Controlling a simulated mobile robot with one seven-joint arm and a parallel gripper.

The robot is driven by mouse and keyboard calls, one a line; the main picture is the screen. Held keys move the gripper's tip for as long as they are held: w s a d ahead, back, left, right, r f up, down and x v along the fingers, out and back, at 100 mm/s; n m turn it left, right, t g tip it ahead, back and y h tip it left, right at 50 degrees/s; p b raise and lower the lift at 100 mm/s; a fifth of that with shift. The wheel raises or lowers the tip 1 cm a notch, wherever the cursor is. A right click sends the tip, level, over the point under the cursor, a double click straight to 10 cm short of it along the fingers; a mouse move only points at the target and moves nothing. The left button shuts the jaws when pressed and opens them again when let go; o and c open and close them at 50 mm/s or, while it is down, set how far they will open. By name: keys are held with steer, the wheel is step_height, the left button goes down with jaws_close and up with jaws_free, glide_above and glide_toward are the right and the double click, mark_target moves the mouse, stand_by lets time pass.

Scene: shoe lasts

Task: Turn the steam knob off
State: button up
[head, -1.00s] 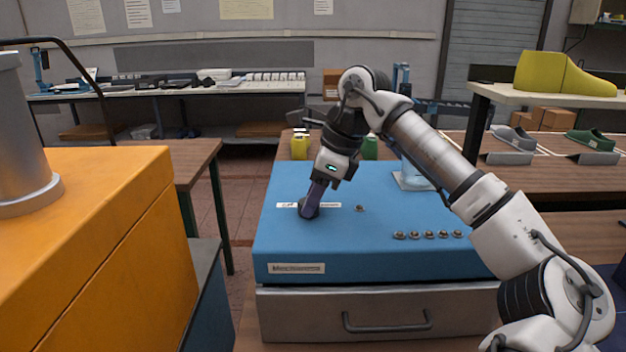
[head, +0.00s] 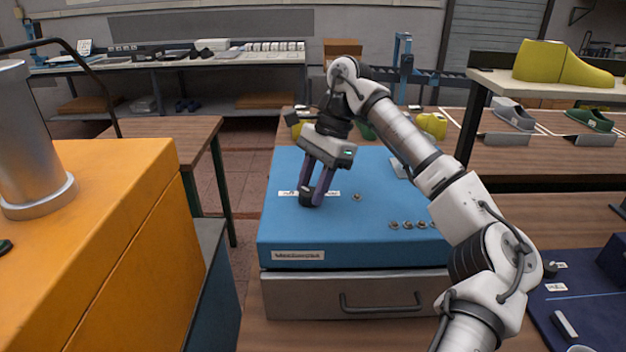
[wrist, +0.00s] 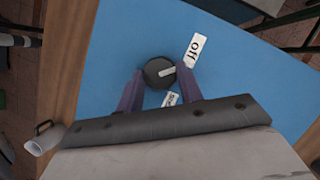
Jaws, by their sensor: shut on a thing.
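The steam knob (wrist: 154,79) is a round black knob with a pale pointer mark, on top of the blue machine (head: 400,232). In the wrist view the mark points right and slightly up, roughly towards the white "Off" label (wrist: 195,51) but a little below it. A second white label (wrist: 170,99) lies nearer my gripper and is partly covered. My gripper (wrist: 160,78) has its two purple fingers on either side of the knob, shut on it. In the head view my gripper (head: 314,197) reaches down to the knob (head: 306,196).
Several small metal studs (head: 408,225) stand on the machine's right front. A drawer (head: 290,299) with a dark handle is below. An orange cabinet (head: 120,220) stands close at left. A yellow shoe last (head: 565,63) sits on a shelf at right.

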stand_by(0.4)
steer(key=o, duration=1)
steer(key=p+v, duration=0.3)
steer(key=v, duration=1)
steer(key=shift+w+r, duration=0.15)
steer(key=shift+r, duration=0.25)
